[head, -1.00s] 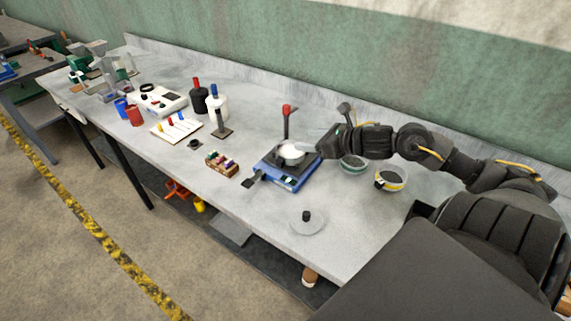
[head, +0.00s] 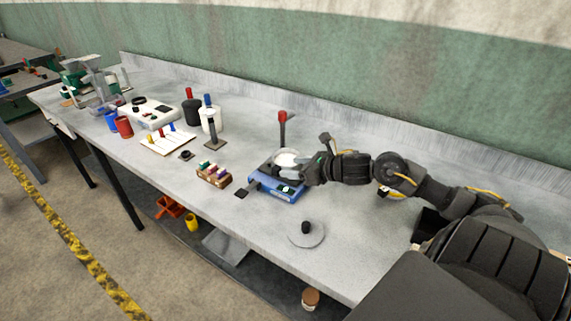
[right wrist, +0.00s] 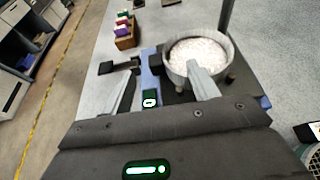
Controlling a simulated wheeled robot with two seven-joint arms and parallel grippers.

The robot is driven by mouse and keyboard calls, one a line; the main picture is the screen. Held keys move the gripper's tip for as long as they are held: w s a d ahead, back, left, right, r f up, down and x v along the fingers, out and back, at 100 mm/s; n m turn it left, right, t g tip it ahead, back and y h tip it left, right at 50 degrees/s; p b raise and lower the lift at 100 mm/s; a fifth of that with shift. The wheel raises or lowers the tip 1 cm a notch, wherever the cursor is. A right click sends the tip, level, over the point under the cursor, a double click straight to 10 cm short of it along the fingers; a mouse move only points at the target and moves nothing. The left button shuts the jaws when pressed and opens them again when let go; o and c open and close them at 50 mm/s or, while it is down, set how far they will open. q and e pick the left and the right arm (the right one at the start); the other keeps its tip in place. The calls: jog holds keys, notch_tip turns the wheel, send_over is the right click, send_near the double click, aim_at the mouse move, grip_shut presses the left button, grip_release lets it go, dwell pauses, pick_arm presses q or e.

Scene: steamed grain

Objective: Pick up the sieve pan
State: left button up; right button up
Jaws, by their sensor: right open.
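A round metal pan (right wrist: 198,55) full of pale grain sits on the blue device (right wrist: 152,87); I take it for the sieve pan. It also shows in the head view (head: 286,158) on the blue device (head: 290,194). My right gripper (right wrist: 163,70) is open at the pan's near side. One finger overlaps the near rim of the pan in the right wrist view; the other is left of the pan. I cannot tell whether they touch it. In the head view my right gripper (head: 298,172) partly hides the pan. My left gripper is not in view.
A post with a red top (head: 283,128) rises behind the pan. A black handle (head: 242,193) sticks out left of the device. A small block rack (head: 214,175) stands to the left, a round lid (head: 306,234) in front. A green mesh dish (right wrist: 312,158) is at the right.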

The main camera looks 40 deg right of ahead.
aim_at(279, 167)
jog(key=shift+x, duration=0.9)
jog(key=p+x, duration=0.2)
jog(key=x, duration=0.2)
jog(key=shift+w+f, duration=0.1)
jog(key=shift+w, duration=0.2)
jog(key=shift+w+a+f, duration=0.15)
jog(key=shift+w+f, duration=0.05)
jog(key=shift+c, duration=0.2)
grip_shut()
